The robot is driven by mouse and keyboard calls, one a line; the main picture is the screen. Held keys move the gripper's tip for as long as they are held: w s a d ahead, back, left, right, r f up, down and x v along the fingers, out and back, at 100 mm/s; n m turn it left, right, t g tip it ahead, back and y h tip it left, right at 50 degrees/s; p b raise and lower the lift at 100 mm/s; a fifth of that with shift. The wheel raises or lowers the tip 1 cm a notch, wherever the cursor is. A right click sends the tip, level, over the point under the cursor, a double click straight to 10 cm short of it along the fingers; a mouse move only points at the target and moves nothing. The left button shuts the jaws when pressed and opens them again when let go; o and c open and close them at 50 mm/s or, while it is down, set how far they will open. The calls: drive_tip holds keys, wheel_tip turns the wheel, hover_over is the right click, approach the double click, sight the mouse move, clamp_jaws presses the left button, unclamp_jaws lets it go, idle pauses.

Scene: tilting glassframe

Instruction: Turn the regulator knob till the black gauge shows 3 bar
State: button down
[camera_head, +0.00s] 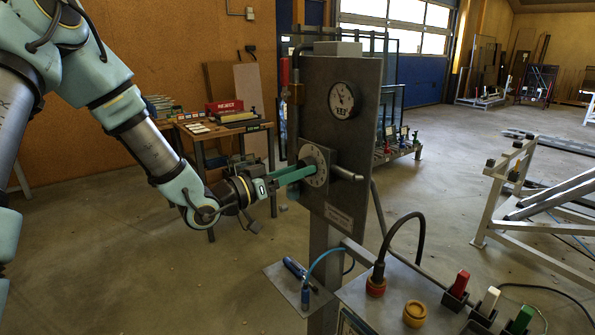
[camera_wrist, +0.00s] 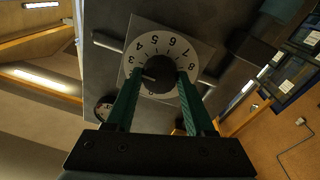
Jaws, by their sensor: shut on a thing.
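The regulator knob (camera_wrist: 161,70) is dark and round, at the centre of a pale dial plate with numbers around it. A small light mark on the knob points left, below the 3. The dial plate (camera_head: 314,163) shows in the head view; the knob there is hidden by my fingers. My gripper (camera_head: 300,174) is shut on the knob, its two green fingers (camera_wrist: 158,78) on either side. The black-rimmed gauge (camera_head: 342,100) has a white face, above the dial on the grey panel. Its needle seems to point up-left; the value is too small to read.
A metal bar (camera_head: 347,174) sticks out right of the dial. A red-handled valve and pipe (camera_head: 285,75) run along the panel's left edge. Below right is a bench with a black hose (camera_head: 420,230) and coloured levers (camera_head: 461,283). Open floor lies left.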

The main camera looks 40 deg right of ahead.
drive_tip(key=shift+f, duration=0.1)
drive_tip(key=shift+c, duration=1.3)
unclamp_jaws()
drive_tip(key=w+a+b, duration=0.1)
drive_tip(key=a+b, duration=0.1)
drive_tip(key=a, duration=0.8)
drive_tip(key=shift+a+f+b, duration=0.35)
drive_tip(key=shift+f+b, duration=0.05)
drive_tip(key=shift+w, duration=0.1)
